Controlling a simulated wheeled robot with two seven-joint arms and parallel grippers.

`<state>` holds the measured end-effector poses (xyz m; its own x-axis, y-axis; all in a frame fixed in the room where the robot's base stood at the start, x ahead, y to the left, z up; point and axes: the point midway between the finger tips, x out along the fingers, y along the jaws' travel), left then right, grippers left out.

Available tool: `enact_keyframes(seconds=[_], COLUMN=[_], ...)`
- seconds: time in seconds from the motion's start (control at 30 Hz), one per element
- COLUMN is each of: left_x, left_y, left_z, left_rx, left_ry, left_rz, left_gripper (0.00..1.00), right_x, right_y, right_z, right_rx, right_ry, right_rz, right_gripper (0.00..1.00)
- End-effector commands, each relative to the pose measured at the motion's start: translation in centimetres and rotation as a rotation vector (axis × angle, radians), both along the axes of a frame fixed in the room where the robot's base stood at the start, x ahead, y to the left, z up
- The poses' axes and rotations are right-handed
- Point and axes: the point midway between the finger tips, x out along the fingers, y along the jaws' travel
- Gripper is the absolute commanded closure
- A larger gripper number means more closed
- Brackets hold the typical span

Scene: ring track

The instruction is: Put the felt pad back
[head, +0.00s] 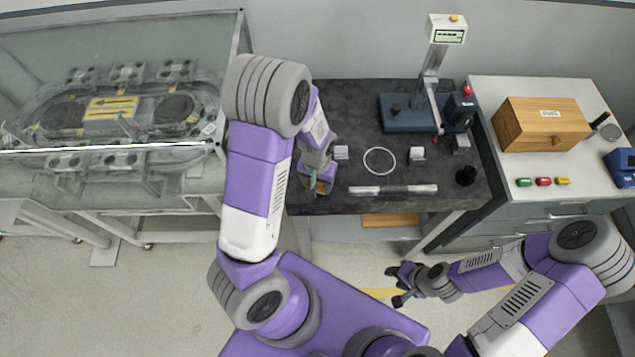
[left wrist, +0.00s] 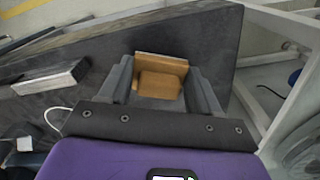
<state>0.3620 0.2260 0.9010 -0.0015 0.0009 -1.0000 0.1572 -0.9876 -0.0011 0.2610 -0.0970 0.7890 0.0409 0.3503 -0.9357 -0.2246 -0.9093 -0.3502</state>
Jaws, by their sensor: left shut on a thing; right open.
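A small tan block with a raised grip (left wrist: 160,84), which looks like the felt pad, sits between the fingers of my left gripper (left wrist: 162,90) in the left wrist view. My left gripper (head: 318,184) is shut on it at the front left of the dark bench (head: 350,110). In the head view only a bit of orange-tan shows at the fingertips. I cannot tell whether the pad touches the bench top. My right gripper (head: 395,286) is open and empty, low in front of the bench and over the floor.
On the bench are a white ring (head: 380,161), a long metal bar (head: 393,189), small metal blocks (head: 417,153), a black cup (head: 466,176) and a stand with a display (head: 410,112). A wooden box (head: 541,124) stands on the right cabinet. A glass-cased track (head: 110,105) is left.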

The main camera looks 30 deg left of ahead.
Motion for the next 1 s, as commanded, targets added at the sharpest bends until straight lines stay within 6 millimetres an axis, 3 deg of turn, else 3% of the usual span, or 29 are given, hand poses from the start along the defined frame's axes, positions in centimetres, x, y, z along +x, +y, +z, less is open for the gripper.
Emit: enact_keyframes(seconds=[0.4, 0.43, 0.57, 0.87, 1.0], left_x=[0.0, 0.0, 0.0, 0.0, 0.1], left_y=[0.0, 0.0, 0.0, 0.0, 0.0], left_z=[-0.9, -0.8, -0.7, -0.6, 0.6], left_rx=[-0.001, -0.001, -0.001, -0.001, -0.001], left_ry=[-0.001, -0.001, -0.001, -0.001, -0.005], left_rz=[-0.001, -0.001, -0.001, -0.001, -0.001], left_gripper=[0.66, 0.32, 0.13, 0.12, 0.12], right_x=[0.0, 0.0, 0.0, 0.0, 0.0], right_y=[0.0, 0.0, 0.0, 0.0, 0.0], right_z=[-0.5, -0.4, -0.3, -0.3, 0.2], right_rx=[0.000, 0.000, 0.000, 0.000, 0.000], right_ry=[-0.001, -0.001, -0.001, -0.001, -0.001], right_rz=[0.000, 0.000, 0.000, 0.000, 0.000], right_gripper=[0.57, 0.57, 0.57, 0.57, 0.57])
